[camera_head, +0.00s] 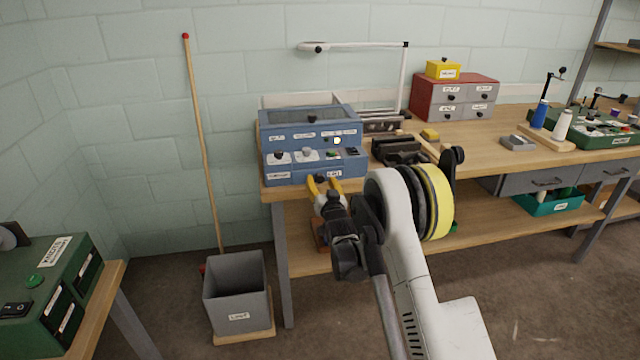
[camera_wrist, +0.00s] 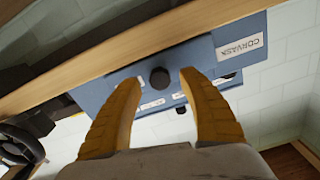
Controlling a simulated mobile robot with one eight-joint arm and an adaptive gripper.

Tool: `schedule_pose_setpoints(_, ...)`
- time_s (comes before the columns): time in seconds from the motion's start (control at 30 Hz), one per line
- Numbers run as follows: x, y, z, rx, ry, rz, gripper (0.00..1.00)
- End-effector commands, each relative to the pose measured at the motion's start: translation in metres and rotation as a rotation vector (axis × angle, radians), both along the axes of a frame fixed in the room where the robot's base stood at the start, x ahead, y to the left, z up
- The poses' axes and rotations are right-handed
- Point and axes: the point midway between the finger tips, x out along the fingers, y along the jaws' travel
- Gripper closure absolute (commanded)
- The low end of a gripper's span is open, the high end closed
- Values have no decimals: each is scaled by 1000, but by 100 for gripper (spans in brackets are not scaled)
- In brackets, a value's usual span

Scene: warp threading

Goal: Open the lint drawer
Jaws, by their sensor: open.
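The blue machine (camera_head: 300,137) stands on the workbench, with a label reading CORVASK in the wrist view (camera_wrist: 240,47). At its lower right front is a blue drawer panel with a small label (camera_head: 334,173), which looks shut. My gripper (camera_head: 324,184) is open in front of this panel, its yellow fingers pointing at it. In the wrist view, a round black knob (camera_wrist: 160,77) on the panel appears between the two fingertips, with gaps on both sides. I cannot tell how far the fingertips reach around the knob. In the head view my gripper hides the knob.
A grey labelled bin (camera_head: 236,285) stands on the floor left of the bench leg, with a long wooden pole (camera_head: 203,145) leaning behind it. A dark clamp-like block (camera_head: 398,150) sits right of the machine. A green machine (camera_head: 50,290) stands at the lower left.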

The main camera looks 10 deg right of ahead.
Motion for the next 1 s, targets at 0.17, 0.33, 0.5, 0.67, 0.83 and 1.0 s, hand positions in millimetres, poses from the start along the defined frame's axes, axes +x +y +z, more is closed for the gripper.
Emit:
schedule_pose_setpoints(0.17, 16, 0, -1, 0, 0, 0, 51)
schedule_pose_setpoints(0.33, 19, 0, 0, 0, 0, 0, 51)
schedule_pose_setpoints(0.5, 18, 0, 1, 0, 0, 0, 61)
schedule_pose_setpoints(0.67, 18, 0, 1, 0, 0, 0, 100)
schedule_pose_setpoints(0.83, 18, 0, 1, 0, 0, 0, 100)
schedule_pose_setpoints(1.0, 10, 0, 1, 0, 0, 0, 100)
